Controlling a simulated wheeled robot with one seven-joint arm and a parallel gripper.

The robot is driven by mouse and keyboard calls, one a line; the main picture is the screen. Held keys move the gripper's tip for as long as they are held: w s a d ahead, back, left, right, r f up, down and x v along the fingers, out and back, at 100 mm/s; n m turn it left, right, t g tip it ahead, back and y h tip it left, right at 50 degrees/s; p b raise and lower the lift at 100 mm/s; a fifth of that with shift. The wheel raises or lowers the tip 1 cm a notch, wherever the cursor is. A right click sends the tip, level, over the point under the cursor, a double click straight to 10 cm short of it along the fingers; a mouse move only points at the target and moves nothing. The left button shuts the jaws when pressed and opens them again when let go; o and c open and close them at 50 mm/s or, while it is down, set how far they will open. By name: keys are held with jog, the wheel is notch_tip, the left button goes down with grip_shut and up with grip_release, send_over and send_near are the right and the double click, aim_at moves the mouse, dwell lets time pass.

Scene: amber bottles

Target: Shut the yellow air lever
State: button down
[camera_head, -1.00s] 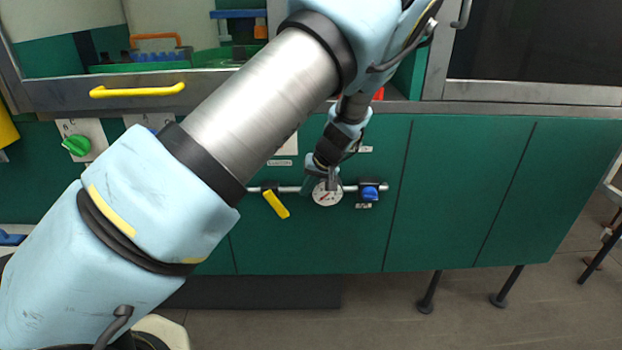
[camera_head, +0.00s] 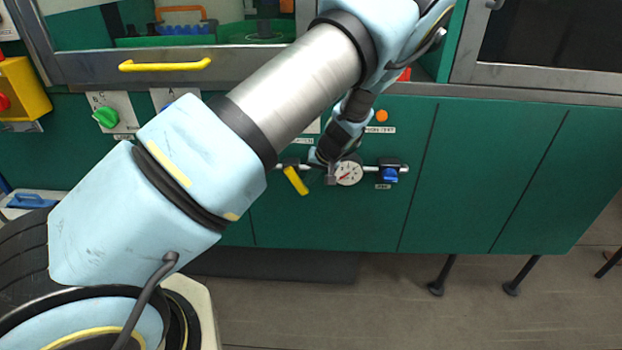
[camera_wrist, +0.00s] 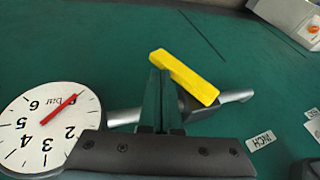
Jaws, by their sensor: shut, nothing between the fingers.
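The yellow air lever (camera_head: 296,181) hangs from a short metal pipe on the green cabinet front in the head view, tilted down and to the right. In the wrist view the yellow lever (camera_wrist: 184,77) lies just beyond my fingertips, beside the pipe (camera_wrist: 236,97). My gripper (camera_head: 331,178) is at the pipe, between the lever and the round pressure gauge (camera_head: 348,172). In the wrist view my gripper (camera_wrist: 160,78) is shut and empty, its fingers overlapping the near side of the lever. I cannot tell whether they touch it.
A blue valve handle (camera_head: 390,175) is right of the gauge on the same pipe. The gauge (camera_wrist: 42,128) is close left of my fingers in the wrist view. A green knob (camera_head: 106,117) and a yellow drawer handle (camera_head: 165,65) are further left. The right cabinet front is clear.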

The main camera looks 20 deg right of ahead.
aim_at(304, 186)
jog(key=shift+f, duration=0.2)
jog(key=shift+f+t+y+b, duration=0.1)
jog(key=shift+t+y+b, duration=0.2)
jog(key=shift+y+b, duration=0.15)
jog(key=shift+a+f+m+t+y+b, duration=0.15)
jog(key=shift+f+m+t+y+b, duration=0.2)
jog(key=shift+f+y+b, duration=0.45)
jog(key=shift+w+a+r+b, duration=0.1)
jog(key=shift+w+r+b, duration=0.05)
jog(key=shift+b, duration=0.25)
jog(key=shift+w+a+f+b, duration=0.1)
jog(key=shift+a+f+b, duration=0.2)
jog(key=shift+b, duration=0.15)
jog(key=shift+a+f, duration=0.1)
jog(key=shift+f, duration=0.05)
